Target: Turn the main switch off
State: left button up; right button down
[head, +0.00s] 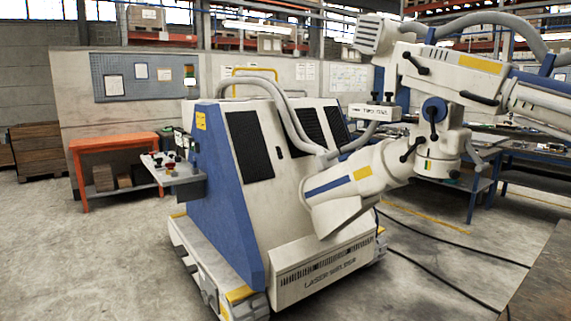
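The machine, a white and blue cabinet (222,160) on a low base, stands in the middle of the head view, with "LASER WELDER" lettering low on its facing side. Its large jointed white arm (440,75) reaches out to the right. A small shelf (182,177) on the machine's left side carries small dark and red parts, too small to tell apart. Small dark boxes (184,142) sit on the machine's left edge above it. I cannot make out which part is the main switch, or its position. Neither of my grippers is in view.
An orange table (108,144) stands behind left, against a partition with a blue pegboard (137,76). Blue workbenches (517,157) stand at the right. Black cables lie on the floor right of the machine. The concrete floor (90,260) at the front left is clear.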

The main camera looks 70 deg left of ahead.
aim_at(170, 166)
jog(key=u, duration=3.05)
jog(key=i+j+u, duration=0.1)
jog(key=i+u, duration=0.4)
jog(key=i, duration=1.45)
